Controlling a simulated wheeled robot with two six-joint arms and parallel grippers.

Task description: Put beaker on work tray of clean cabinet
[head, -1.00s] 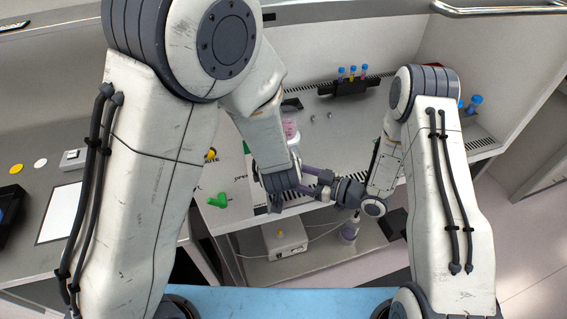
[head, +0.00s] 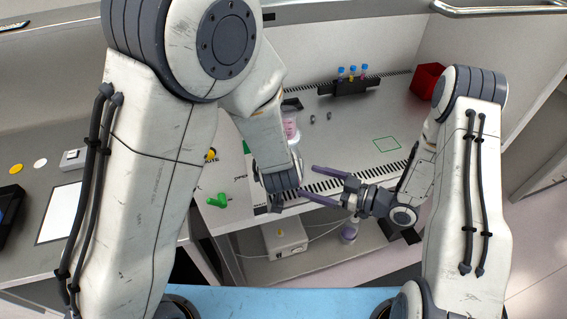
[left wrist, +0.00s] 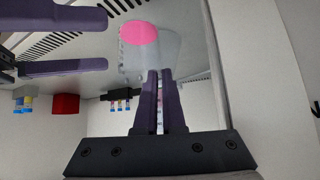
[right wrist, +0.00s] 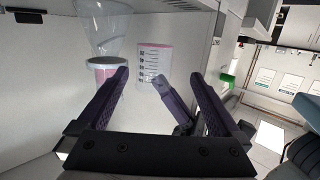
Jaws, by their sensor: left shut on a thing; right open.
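A clear beaker (right wrist: 153,64) with pink contents and dark graduation marks shows in the right wrist view. It also shows in the left wrist view (left wrist: 165,48). My left gripper (left wrist: 159,80) is shut on the beaker's side. In the head view my left arm hides most of it, and only a pinkish part (head: 290,126) shows. My right gripper (head: 308,181) is open and empty, to the right of my left gripper, its fingers pointing towards it. The clean cabinet's pale work tray (head: 345,128) spreads behind both grippers.
A black rack (head: 349,87) with blue-capped tubes stands at the tray's back, and a red container (head: 427,80) at its right. A green outlined square (head: 387,143) marks clear tray surface. A green object (head: 217,201) lies left of my left gripper. A glass flask (right wrist: 103,35) shows in the right wrist view.

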